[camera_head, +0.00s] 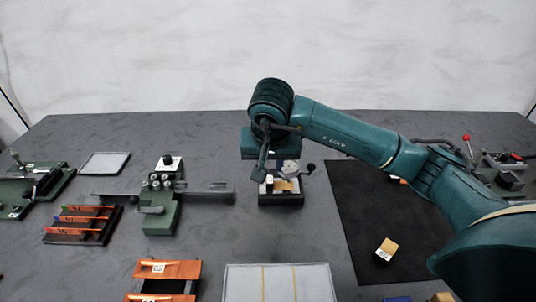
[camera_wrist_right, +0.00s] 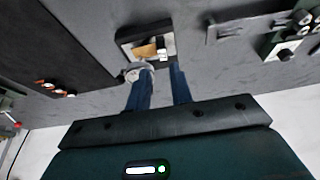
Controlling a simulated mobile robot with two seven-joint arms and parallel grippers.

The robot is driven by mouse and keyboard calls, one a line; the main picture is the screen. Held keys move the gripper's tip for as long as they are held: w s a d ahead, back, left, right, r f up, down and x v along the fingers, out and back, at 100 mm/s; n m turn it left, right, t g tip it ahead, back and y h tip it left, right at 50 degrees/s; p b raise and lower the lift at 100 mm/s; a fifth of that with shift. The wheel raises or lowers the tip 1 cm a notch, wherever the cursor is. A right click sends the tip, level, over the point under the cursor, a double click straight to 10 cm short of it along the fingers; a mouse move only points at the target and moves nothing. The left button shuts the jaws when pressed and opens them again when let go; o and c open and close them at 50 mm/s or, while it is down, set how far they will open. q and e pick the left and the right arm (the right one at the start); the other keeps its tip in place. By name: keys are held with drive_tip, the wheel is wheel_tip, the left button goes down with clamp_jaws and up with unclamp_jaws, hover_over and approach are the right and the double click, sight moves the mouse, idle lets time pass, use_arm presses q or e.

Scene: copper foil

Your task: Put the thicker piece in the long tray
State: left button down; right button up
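A small measuring stand with a dial (camera_head: 290,168) and dark base (camera_head: 281,199) is at the centre of the table. A copper-coloured piece with a white tag (camera_head: 284,186) lies on it; the piece also shows in the right wrist view (camera_wrist_right: 146,50). My right gripper (camera_head: 265,165) hangs over the stand. Its two blue fingers (camera_wrist_right: 160,75) are apart with nothing visible between them. A second tagged copper-coloured piece (camera_head: 388,246) lies on the black mat. I cannot tell which piece is thicker or which tray is the long one. My left gripper is not in view.
A grey tray with yellow dividers (camera_head: 246,284) and orange trays (camera_head: 168,270) are at the front. Orange strips in a rack (camera_head: 80,223), a green fixture (camera_head: 160,215) and a pale plate (camera_head: 105,164) stand left. The black mat (camera_head: 378,212) is right, mostly bare.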

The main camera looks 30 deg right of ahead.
sight(270, 185)
use_arm(q)
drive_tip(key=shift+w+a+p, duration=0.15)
drive_tip(key=shift+p, duration=0.2)
use_arm(e)
drive_tip(key=x, duration=1)
drive_tip(key=shift+w+f, duration=0.1)
drive_tip(key=shift+f, duration=0.05)
drive_tip(key=shift+c, duration=0.3)
clamp_jaws()
drive_tip(key=shift+c, duration=0.6)
unclamp_jaws()
clamp_jaws()
use_arm(q)
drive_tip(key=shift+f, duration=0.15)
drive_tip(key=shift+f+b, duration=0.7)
drive_tip(key=shift+b, duration=0.1)
use_arm(e)
drive_tip(key=shift+w+a, duration=0.4)
drive_tip(key=shift+a, duration=0.4)
drive_tip(key=shift+w+a, duration=0.4)
drive_tip(key=shift+a, duration=0.45)
drive_tip(key=shift+w+a, duration=0.4)
drive_tip(key=shift+a, duration=0.4)
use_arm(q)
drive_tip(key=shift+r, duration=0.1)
use_arm(e)
drive_tip(key=shift+r, duration=0.25)
